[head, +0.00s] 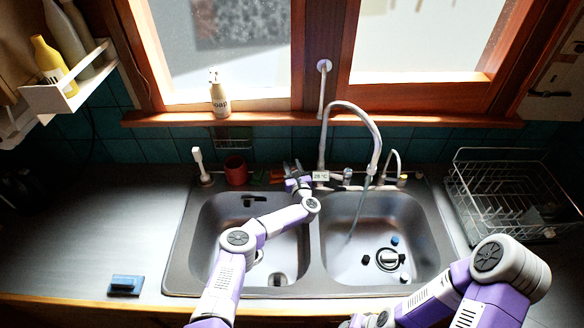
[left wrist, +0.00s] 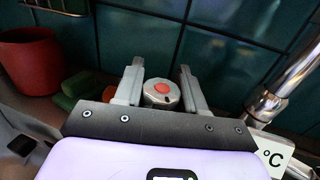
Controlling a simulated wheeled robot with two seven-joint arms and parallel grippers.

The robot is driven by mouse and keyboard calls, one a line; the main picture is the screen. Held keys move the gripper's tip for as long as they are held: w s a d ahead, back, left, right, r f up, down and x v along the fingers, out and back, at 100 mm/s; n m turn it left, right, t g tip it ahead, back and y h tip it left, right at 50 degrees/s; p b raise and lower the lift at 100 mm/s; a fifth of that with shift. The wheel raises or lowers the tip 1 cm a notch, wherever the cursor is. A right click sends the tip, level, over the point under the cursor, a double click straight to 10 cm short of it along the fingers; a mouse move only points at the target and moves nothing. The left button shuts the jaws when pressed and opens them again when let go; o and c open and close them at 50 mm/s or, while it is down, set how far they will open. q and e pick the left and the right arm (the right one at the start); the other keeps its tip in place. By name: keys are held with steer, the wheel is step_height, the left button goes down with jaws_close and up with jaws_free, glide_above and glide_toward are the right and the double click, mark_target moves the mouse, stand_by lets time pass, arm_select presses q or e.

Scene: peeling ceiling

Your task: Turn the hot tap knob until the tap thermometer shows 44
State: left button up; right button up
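The hot tap knob is a round grey knob with a red centre (left wrist: 161,92) in the left wrist view. My left gripper (left wrist: 162,80) has one finger on each side of it, and they appear to be against its sides. In the head view my left gripper (head: 295,175) is at the back rim of the sink and hides the knob. The tap thermometer (head: 321,176) is a small white display just right of it, reading what looks like 28 °C. The curved tap (head: 352,106) stands behind, with a thin stream below its spout. My right gripper is out of view.
A red cup (head: 236,170) and a white brush (head: 201,166) stand left of the knob. A double sink (head: 313,245) lies below, with small dark items in its right basin. A dish rack (head: 510,195) is at right. The left counter is mostly clear around a blue sponge (head: 125,285).

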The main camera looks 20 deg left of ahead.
arm_select(q)
steer(key=c, duration=0.3)
steer(key=shift+s+a+n+g+y+b, duration=0.1)
steer(key=shift+n+g+y+b, duration=0.4)
steer(key=shift+n+g+y, duration=0.45)
steer(key=shift+t, duration=0.25)
steer(key=o, duration=1)
steer(key=shift+c, duration=0.2)
steer(key=shift+m, duration=0.25)
steer(key=p+v, duration=0.1)
steer(key=v, duration=0.6)
steer(key=shift+s, duration=0.2)
steer(key=shift+f, duration=0.1)
